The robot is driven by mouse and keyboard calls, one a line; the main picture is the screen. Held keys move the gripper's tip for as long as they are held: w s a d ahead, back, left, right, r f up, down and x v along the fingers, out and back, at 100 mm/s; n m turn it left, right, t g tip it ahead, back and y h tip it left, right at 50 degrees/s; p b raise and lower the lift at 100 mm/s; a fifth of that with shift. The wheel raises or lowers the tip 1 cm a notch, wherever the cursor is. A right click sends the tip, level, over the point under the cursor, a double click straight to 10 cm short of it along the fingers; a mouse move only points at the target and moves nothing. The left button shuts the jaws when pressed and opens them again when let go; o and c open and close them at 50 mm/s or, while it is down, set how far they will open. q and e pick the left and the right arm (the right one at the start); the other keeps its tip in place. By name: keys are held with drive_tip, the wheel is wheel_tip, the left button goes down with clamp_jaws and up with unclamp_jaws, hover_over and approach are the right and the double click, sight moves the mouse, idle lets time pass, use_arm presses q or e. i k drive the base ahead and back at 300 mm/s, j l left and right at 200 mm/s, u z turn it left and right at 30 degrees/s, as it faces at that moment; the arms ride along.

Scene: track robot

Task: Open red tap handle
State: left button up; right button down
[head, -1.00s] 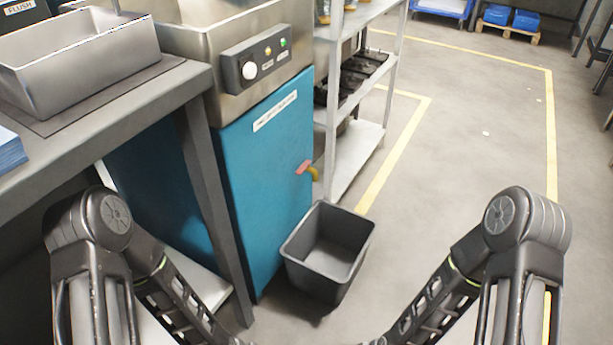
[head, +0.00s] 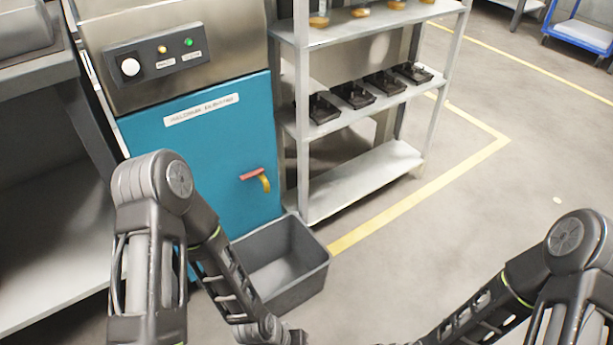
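The red tap handle (head: 252,175) sticks out from the lower right of the blue cabinet front (head: 180,150). A yellow spout (head: 265,183) curves down just right of the handle. The handle lies nearly level. A dark grey open bin (head: 305,283) stands on the floor below the tap, partly hidden by my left arm. Both my arms reach in from the bottom corners, bent inward at the elbows. Neither gripper shows; both are past the bottom edge of the picture. Nothing touches the handle.
A metal shelf unit (head: 365,185) with several black trays (head: 352,95) stands right of the cabinet. A grey workbench (head: 40,72) stands at the left. A panel (head: 158,57) with a white knob and lights sits above the cabinet. Open floor (head: 450,235) lies right, with yellow lines.

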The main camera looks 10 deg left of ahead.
sight(261, 170)
drive_tip(key=i+l+u, duration=0.1)
drive_tip(key=l+u, duration=0.2)
drive_tip(key=l, duration=1.25)
